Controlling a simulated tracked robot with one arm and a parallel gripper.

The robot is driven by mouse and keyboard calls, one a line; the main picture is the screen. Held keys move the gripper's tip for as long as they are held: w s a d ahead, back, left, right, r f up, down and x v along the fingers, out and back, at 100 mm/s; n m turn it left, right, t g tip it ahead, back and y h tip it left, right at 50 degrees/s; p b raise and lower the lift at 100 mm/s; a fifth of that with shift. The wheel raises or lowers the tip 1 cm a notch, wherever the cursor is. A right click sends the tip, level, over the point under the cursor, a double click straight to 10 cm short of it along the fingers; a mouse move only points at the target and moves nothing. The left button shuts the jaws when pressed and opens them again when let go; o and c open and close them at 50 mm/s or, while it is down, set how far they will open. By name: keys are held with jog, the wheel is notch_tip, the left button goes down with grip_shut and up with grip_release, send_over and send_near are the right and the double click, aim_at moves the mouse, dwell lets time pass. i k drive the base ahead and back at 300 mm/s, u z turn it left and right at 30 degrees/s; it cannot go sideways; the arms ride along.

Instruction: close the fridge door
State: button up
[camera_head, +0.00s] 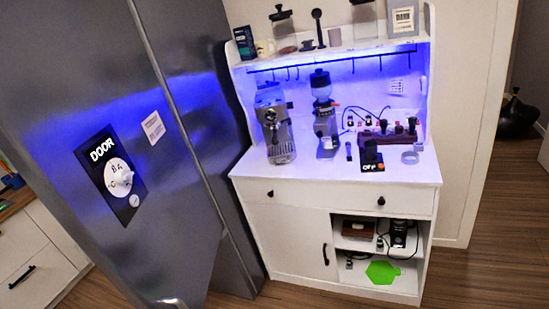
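The grey steel fridge (195,95) fills the left of the view and appears tilted. Its door panel (70,50) carries a black sign reading DOOR (110,172) with a round white knob-like piece on it. A small white label (153,127) sits to the right of the sign. A long dark seam with a lighter edge runs down between the door panel and the steel face to its right. I cannot tell from this view how far the door stands open. My gripper is not clearly visible, and nothing is seen touching the door.
A white espresso cabinet (345,195) stands right of the fridge, with an espresso machine (274,125), a grinder (324,110) and small items on it. A white drawer unit (35,255) is at the lower left. Wooden floor (505,225) is clear at the right.

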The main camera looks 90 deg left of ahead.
aim_at(83, 101)
jog(key=u, duration=3.05)
jog(key=k, duration=0.8)
jog(key=i, duration=0.8)
jog(key=z, duration=0.2)
jog(key=k, duration=0.15)
jog(key=u, duration=0.1)
